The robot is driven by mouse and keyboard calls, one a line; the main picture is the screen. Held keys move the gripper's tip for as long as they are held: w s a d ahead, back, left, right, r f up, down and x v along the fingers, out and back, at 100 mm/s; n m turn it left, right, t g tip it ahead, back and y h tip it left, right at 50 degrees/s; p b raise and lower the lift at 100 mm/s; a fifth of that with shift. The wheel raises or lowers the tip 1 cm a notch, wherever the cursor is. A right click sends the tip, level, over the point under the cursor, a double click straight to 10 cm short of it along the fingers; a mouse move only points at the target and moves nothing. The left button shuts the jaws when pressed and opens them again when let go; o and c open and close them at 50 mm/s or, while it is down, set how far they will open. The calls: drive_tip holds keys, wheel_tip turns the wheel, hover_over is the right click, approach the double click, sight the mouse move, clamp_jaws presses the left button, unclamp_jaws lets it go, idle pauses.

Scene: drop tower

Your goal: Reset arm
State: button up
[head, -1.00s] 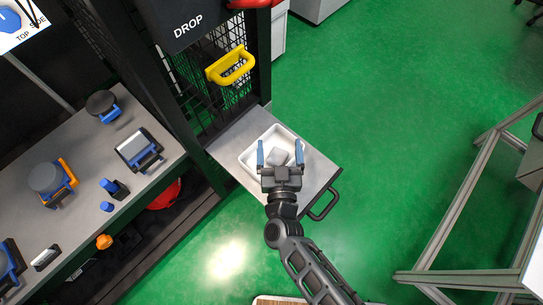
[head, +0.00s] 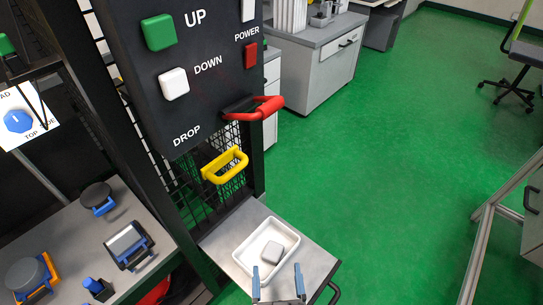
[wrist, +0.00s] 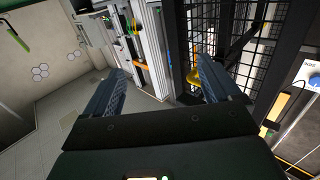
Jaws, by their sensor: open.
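My gripper (head: 278,284) is at the bottom of the head view, open, with its two blue-grey fingers apart and nothing between them. It is at the near edge of a white tray (head: 239,272) on a grey shelf (head: 308,262) that juts from the drop tower. A grey rounded block (head: 271,252) lies in the tray, beyond the fingertips and apart from them. In the wrist view my open fingers (wrist: 160,82) point out across the room, with the tower's black mesh to the right. Most of my arm is out of the head view.
The tower panel (head: 190,60) carries green, white and red buttons, with a red handle (head: 262,106) and a yellow handle (head: 225,165) below. A workbench (head: 75,235) with several devices stands at left. A metal frame (head: 480,250) stands at right. Green floor (head: 390,150) between is clear.

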drive_tip(key=s+d+r, duration=0.3)
drive_tip(key=s+d, duration=0.4)
drive_tip(key=d, duration=0.2)
drive_tip(key=s+d+r+g, duration=0.1)
drive_tip(key=s+d+r, duration=0.3)
drive_tip(key=s+r, duration=0.2)
drive_tip(key=s+d+r+m+g+h, duration=0.1)
drive_tip(key=s+d+r, duration=0.3)
drive_tip(key=s+r, duration=0.2)
drive_tip(key=s+d+r+g+h, duration=0.1)
drive_tip(key=s+d+r, duration=0.3)
drive_tip(key=s+r, duration=0.3)
wheel_tip(320, 180, up, 3)
drive_tip(key=shift+d+r, duration=0.1)
drive_tip(key=shift+d, duration=0.15)
drive_tip(key=shift+s, duration=0.1)
